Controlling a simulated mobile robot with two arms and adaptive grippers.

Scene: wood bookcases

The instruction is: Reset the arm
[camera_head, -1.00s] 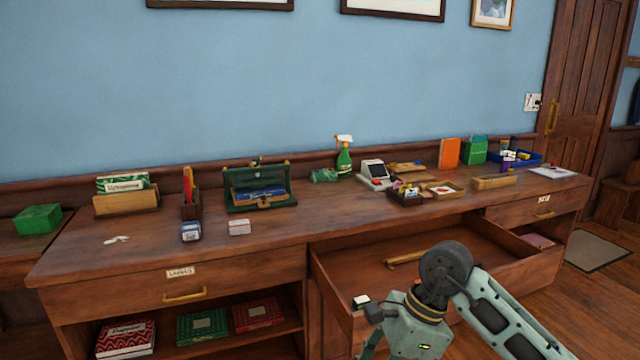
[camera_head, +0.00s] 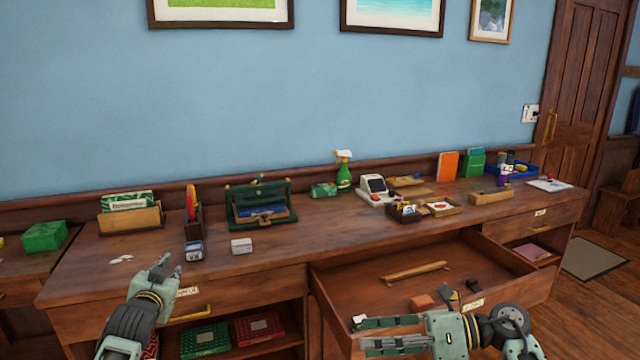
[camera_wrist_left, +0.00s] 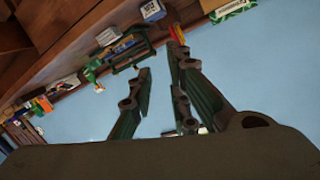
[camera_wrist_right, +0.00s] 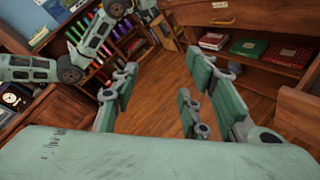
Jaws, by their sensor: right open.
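My left gripper (camera_head: 166,266) is raised in front of the sideboard's left part, pointing up, with its arm coming from the bottom left. In the left wrist view its two fingers (camera_wrist_left: 159,60) stand apart with only blue wall and sideboard items behind them, so it is open and empty. My right gripper (camera_head: 362,335) lies level at the bottom centre, in front of the open drawer, fingers pointing left. In the right wrist view its fingers (camera_wrist_right: 163,65) are wide apart with bare floor between them.
The open drawer (camera_head: 350,282) juts out near my right gripper, holding a wooden bar (camera_head: 415,272) and small items. The sideboard top (camera_head: 300,240) carries a green case (camera_head: 262,205), a spray bottle (camera_head: 344,175) and trays. Red and green boxes (camera_head: 205,338) lie on the lower shelf.

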